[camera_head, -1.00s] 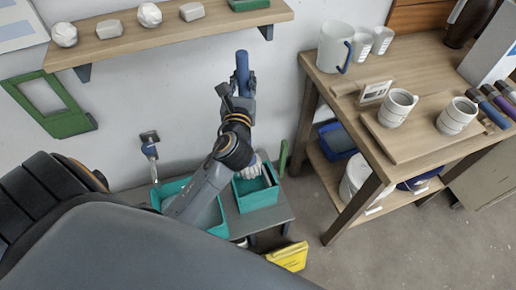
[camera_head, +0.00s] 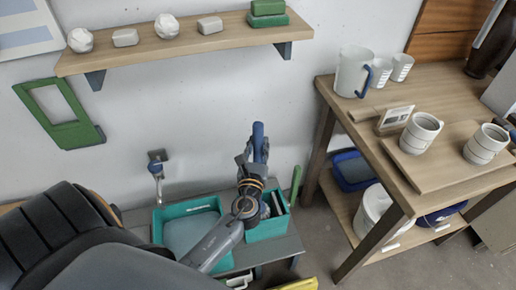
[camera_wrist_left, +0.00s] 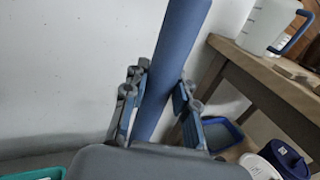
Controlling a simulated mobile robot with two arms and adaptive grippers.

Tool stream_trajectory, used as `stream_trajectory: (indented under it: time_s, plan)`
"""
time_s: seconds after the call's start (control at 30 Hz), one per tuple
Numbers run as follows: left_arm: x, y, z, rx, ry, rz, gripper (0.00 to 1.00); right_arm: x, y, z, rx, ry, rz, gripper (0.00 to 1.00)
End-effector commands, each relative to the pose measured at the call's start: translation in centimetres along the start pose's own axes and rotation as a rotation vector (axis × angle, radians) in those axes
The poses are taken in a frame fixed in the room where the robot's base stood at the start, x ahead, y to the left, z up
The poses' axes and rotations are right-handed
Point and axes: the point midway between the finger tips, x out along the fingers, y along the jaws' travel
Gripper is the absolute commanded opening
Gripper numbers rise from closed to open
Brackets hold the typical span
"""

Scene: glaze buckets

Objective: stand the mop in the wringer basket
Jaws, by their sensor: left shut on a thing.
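The mop's blue handle (camera_head: 258,140) stands near upright in my left gripper (camera_head: 252,168). The left wrist view shows the fingers (camera_wrist_left: 160,95) on both sides of the handle (camera_wrist_left: 178,55). The mop head is hidden behind my left arm in the head view, so I cannot tell whether it is inside the basket or above it. The teal wringer basket (camera_head: 268,229) is directly below and around where the mop comes down, with a dark slotted inside partly showing. A wider teal basin (camera_head: 160,228) adjoins on the left. My right gripper is not in view.
A low grey bench (camera_head: 288,247) carries the teal containers. A green upright piece (camera_head: 296,181) stands close to the basket's right. A wooden table (camera_head: 440,90) with cups is at right, a wall shelf (camera_head: 180,40) above, a tap (camera_head: 157,170) on the wall.

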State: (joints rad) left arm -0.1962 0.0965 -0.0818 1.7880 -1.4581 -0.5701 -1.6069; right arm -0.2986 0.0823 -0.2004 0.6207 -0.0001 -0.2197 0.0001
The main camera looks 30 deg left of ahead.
Motion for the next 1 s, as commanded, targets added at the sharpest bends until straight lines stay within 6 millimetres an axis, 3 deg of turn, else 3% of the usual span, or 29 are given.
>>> stream_trajectory:
  time_s: [0.4, 0.43, 0.5, 0.53, 0.9, 1.0]
  plan:
    - [0.1, 0.0, -0.4, -0.001, -0.005, 0.0, 0.0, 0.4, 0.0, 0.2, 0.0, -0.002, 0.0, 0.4]
    - [0.0, 0.0, -0.4, -0.001, -0.002, 0.0, 0.33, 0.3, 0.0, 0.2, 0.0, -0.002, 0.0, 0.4]
    - [0.0, 0.0, -0.4, -0.001, -0.002, 0.0, 0.48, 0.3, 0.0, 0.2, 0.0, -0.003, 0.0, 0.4]
    - [0.0, 0.0, -0.4, -0.001, -0.002, 0.0, 0.5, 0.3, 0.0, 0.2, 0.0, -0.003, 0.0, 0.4]
    - [0.0, 0.0, 0.2, -0.001, -0.002, 0.0, 0.5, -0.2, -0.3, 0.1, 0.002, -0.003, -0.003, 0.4]
    - [-1.4, 0.0, -0.3, 0.0, 0.001, -0.001, 0.5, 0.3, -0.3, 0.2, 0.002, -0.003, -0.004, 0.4]
